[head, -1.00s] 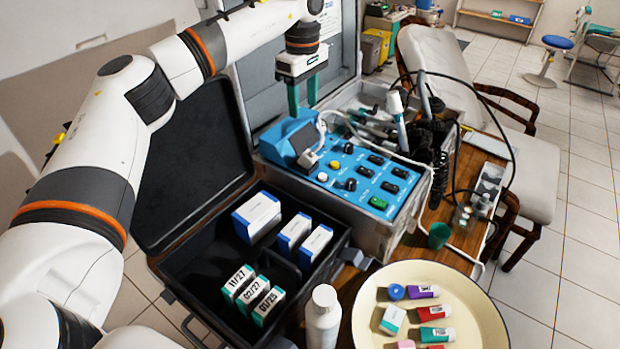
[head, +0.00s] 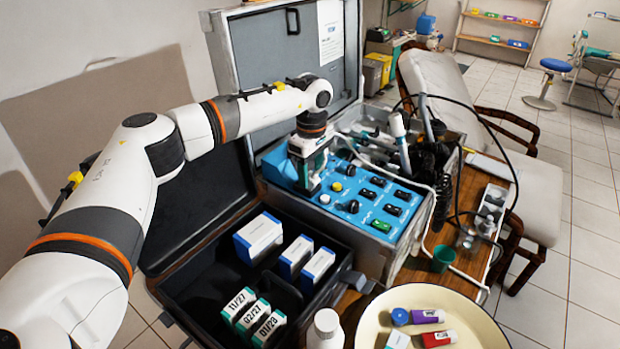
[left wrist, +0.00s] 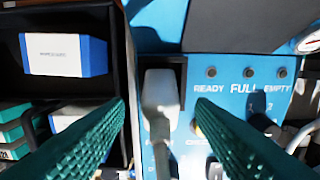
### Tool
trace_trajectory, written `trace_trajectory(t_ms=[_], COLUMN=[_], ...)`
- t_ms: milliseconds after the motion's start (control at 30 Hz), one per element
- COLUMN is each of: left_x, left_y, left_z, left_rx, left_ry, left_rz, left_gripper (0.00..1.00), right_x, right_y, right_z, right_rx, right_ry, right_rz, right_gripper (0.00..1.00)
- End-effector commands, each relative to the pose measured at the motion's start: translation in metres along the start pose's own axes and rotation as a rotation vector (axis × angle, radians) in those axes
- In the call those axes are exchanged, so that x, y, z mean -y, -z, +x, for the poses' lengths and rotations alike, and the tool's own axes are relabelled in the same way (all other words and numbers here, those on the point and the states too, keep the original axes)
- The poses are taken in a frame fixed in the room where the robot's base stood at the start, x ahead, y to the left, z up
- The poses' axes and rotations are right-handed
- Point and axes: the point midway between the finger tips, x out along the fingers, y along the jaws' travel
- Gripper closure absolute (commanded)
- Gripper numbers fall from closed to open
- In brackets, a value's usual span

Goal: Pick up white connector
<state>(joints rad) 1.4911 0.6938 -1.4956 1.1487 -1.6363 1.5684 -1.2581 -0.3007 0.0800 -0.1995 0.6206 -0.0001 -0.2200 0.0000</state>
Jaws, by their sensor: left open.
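The white connector (left wrist: 160,92) sits in a dark slot at the edge of the blue control panel (left wrist: 235,100) in the left wrist view, with a pale cable running from its lower end. My left gripper (left wrist: 160,104) is open, its two green ridged fingers on either side of the connector with gaps to both. In the head view my left gripper (head: 308,186) is low over the left part of the blue panel (head: 372,205) and hides most or all of the connector. My right gripper is not in view.
A black open case (head: 190,268) holding several white-and-blue boxes (head: 258,237) lies left of the panel. Hoses and handpieces (head: 404,150) stand behind it. A cream tray (head: 475,325) and a white bottle (head: 325,330) are in front.

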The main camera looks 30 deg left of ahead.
Motion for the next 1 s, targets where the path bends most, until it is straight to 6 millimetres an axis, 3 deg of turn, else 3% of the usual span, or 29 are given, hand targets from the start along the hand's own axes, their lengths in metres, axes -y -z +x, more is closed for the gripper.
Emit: trace_trajectory(t_ms=[133,400,700,1000], left_x=[0.0,0.0,0.0,0.0], left_y=[-0.001,-0.001,-0.001,-0.001], left_z=[0.016,0.019,0.018,0.013], left_rx=[-0.001,0.0,0.0,0.0], left_ry=[-0.001,0.001,0.001,0.003], left_rz=[-0.002,-0.002,-0.002,-0.002], left_gripper=[0.5,0.5,0.98,0.98], right_x=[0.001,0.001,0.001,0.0], right_y=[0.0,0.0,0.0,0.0], right_z=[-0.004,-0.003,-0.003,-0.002], right_rx=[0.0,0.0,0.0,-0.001], right_ry=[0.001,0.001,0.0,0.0], right_rz=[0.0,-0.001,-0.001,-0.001], right_gripper=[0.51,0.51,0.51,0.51])
